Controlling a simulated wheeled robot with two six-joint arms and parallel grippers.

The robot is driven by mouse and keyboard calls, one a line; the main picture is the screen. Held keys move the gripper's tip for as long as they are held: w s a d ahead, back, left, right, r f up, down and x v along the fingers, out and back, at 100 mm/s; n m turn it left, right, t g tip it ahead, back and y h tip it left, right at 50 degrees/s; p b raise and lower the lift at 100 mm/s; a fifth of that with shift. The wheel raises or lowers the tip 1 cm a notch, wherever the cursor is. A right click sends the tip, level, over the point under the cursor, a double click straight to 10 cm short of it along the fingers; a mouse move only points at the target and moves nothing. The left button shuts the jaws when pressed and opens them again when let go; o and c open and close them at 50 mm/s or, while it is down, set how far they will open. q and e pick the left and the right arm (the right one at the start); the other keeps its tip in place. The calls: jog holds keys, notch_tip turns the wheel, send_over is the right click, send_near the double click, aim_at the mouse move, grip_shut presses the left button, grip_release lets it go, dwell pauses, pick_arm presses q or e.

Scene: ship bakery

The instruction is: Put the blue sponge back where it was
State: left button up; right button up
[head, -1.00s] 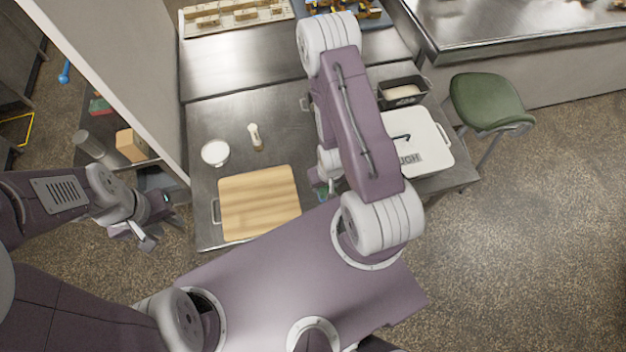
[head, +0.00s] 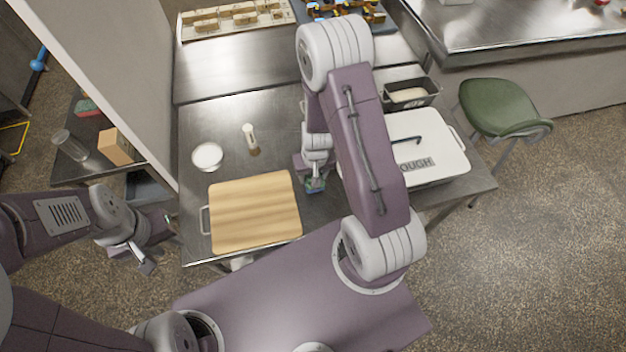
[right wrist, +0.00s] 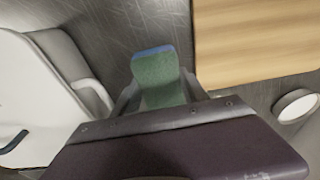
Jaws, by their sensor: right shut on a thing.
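The blue sponge (right wrist: 155,75) is in my right gripper (right wrist: 157,88), seen in the right wrist view. Its face is green and its far edge is blue. In the head view the sponge (head: 315,187) is small and partly hidden below my right gripper (head: 314,180), over the steel table between the wooden board (head: 254,212) and the white lidded box (head: 430,145). I cannot tell whether it touches the table. My left gripper (head: 160,250) is open and empty, off the table's left front corner.
A white round dish (head: 207,156) and a small upright shaker (head: 250,137) stand behind the board. A dark loaf tin (head: 408,94) is behind the lidded box. A green stool (head: 503,107) stands to the right. A pale partition (head: 110,70) rises at the left.

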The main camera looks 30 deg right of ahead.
jog(key=f+b, duration=0.1)
jog(key=f, duration=0.2)
jog(key=shift+s+f, duration=0.2)
jog(key=shift+w+f, duration=0.1)
jog(key=shift+f, duration=0.2)
jog(key=shift+w, duration=0.1)
jog(key=shift+f, duration=0.1)
jog(key=shift+f+b, duration=0.1)
jog(key=shift+b, duration=0.3)
jog(key=o, duration=1.2)
